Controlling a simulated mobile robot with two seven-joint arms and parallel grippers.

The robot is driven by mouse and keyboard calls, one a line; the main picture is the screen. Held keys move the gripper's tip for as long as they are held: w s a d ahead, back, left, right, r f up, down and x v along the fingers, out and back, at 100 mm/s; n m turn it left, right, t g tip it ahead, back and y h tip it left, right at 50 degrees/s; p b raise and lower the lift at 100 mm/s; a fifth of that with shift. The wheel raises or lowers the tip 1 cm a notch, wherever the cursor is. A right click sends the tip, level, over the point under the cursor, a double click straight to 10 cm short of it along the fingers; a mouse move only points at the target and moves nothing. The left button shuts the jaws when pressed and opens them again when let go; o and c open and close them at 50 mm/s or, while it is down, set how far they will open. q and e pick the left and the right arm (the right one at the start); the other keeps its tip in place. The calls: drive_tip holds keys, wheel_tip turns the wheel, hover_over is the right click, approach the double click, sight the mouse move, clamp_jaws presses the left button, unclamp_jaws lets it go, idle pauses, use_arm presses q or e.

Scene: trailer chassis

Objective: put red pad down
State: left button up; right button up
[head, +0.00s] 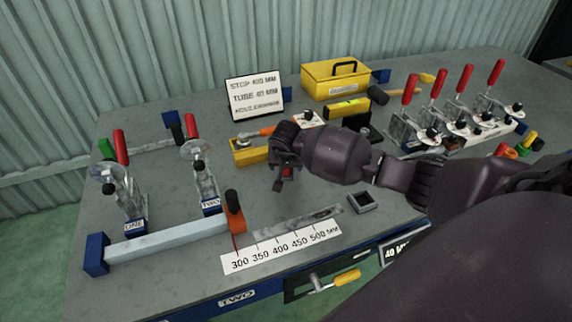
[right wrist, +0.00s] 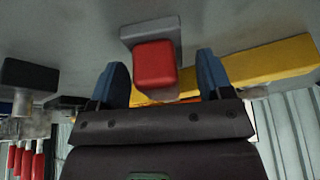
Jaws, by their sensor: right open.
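The red pad (right wrist: 155,63) shows in the right wrist view as a small red block against a grey block (right wrist: 150,32). My right gripper (right wrist: 162,78) is open, with one blue fingertip on each side of the red pad and a visible gap on both sides. In the head view my right gripper (head: 284,180) is over the middle of the bench, and it mostly hides the red pad there. My left gripper is not in view.
A yellow block (head: 250,152) with an orange-handled tool is just left of my right gripper. Red-handled clamps (head: 122,150) stand at left, more at right (head: 408,92). A ruler strip (head: 282,247) and small dark tray (head: 362,202) lie in front. Bare bench shows between.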

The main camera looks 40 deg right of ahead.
drive_tip(key=v, duration=1.2)
drive_tip(key=shift+p, duration=0.45)
